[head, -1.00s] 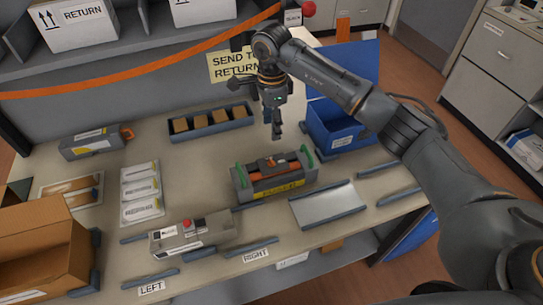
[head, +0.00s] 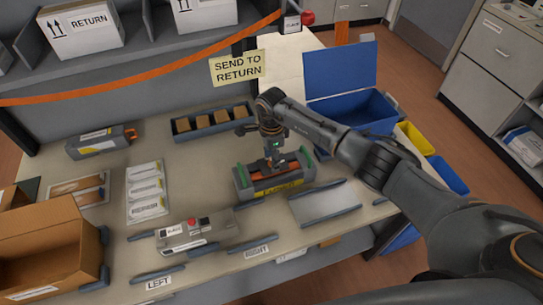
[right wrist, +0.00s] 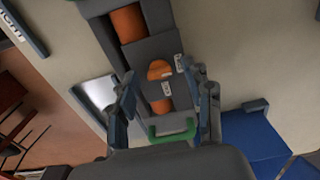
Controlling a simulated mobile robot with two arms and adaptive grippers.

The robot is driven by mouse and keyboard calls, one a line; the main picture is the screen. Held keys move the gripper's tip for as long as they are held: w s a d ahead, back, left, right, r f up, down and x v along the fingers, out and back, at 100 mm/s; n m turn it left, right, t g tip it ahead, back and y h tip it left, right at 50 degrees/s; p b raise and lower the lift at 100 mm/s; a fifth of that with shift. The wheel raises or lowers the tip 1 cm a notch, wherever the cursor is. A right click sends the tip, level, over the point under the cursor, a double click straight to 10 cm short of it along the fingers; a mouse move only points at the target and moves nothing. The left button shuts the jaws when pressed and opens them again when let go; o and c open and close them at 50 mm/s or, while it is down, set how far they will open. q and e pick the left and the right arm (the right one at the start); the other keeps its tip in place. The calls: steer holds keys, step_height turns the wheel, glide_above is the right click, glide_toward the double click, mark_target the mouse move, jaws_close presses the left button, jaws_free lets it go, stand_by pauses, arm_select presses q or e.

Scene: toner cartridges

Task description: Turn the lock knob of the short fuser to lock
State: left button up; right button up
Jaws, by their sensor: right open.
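The short fuser (head: 272,188) is a dark grey unit with green end handles, orange parts and a yellow label. It sits on the table in the middle of the head view. In the right wrist view its grey body (right wrist: 150,50) runs from the top down to a green handle. A small orange knob (right wrist: 160,70) shows on its top beside small white labels too small to read. My right gripper (head: 274,162) is over the fuser's top. In the right wrist view its open fingers (right wrist: 166,90) stand either side of the knob, apart from it. My left gripper is out of view.
A grey unit with a red button (head: 195,233) lies at the front. A grey tray (head: 325,203) is right of the fuser. A blue open bin (head: 355,110) stands behind right, and a cardboard box (head: 45,250) at left. Bare table lies left of the fuser.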

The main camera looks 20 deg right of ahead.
jaws_close()
